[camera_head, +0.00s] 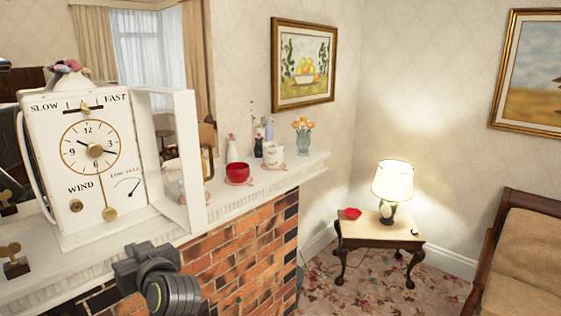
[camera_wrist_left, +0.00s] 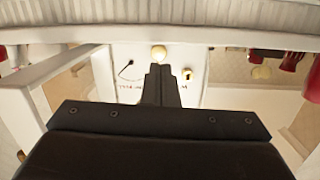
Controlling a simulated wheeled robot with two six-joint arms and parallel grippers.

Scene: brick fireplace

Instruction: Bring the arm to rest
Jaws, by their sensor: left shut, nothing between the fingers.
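My left gripper (camera_wrist_left: 160,86) is shut and empty, its two dark fingers together in the middle of the left wrist view. They point towards the white clock box (camera_wrist_left: 205,62), which looks upside down there. In the head view dark parts of my left arm show at the bottom, in front of the brick below the mantel. The clock box (camera_head: 70,180) stands upright on the mantel at the left, with its white door (camera_head: 183,150) open at its right side. I cannot tell the exact gap between fingers and clock. My right gripper is not in view.
The white mantel (camera_head: 265,187) carries a red cup (camera_head: 238,173), a white jug (camera_head: 273,154) and flower vases (camera_head: 303,137). A small table (camera_head: 378,229) with a lit lamp (camera_head: 393,180) stands beyond. A sofa (camera_head: 530,260) is at the right, with carpet between.

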